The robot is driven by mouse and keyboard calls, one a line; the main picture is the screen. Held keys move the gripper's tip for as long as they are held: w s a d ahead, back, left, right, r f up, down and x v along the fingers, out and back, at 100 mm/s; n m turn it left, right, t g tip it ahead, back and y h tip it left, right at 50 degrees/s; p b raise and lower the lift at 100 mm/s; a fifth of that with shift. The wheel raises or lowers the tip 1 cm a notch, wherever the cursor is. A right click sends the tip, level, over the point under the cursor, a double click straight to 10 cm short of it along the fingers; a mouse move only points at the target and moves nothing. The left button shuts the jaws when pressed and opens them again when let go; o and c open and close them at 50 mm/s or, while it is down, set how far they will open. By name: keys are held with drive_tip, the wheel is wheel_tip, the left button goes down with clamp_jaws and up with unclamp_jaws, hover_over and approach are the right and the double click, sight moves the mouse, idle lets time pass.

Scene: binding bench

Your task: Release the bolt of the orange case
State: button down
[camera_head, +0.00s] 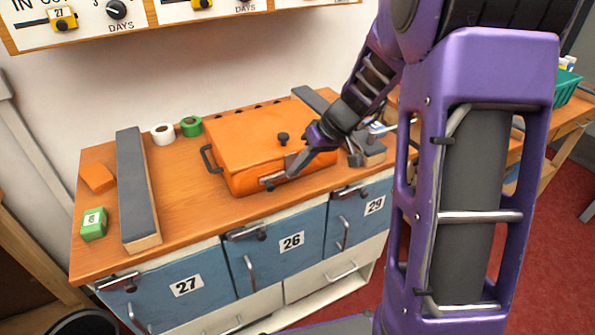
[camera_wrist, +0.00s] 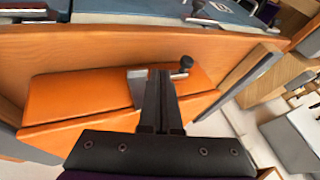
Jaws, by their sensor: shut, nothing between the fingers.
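The orange case (camera_head: 235,150) stands on the wooden bench with its lid down. It has a black handle (camera_head: 208,158) on its left side and a dark knob (camera_head: 283,138) on top. A grey metal bolt (camera_head: 273,181) with a small dark knob is on its front face. My gripper (camera_head: 292,172) reaches down from the right, its fingers shut and empty, close to the bolt. In the wrist view the orange case (camera_wrist: 85,97) lies beyond my gripper (camera_wrist: 158,74). The bolt's black knob (camera_wrist: 186,63) shows just right of the fingertips; I cannot tell whether they touch. The fingers partly hide the bolt plate.
A long grey-topped block (camera_head: 136,185) lies left of the case, with a green box (camera_head: 94,224) and an orange block (camera_head: 97,177) beyond it. Blue numbered doors (camera_head: 275,245) with latches are below the bench edge.

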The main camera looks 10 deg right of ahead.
drive_tip(key=p+v, duration=0.1)
drive_tip(key=v, duration=0.9)
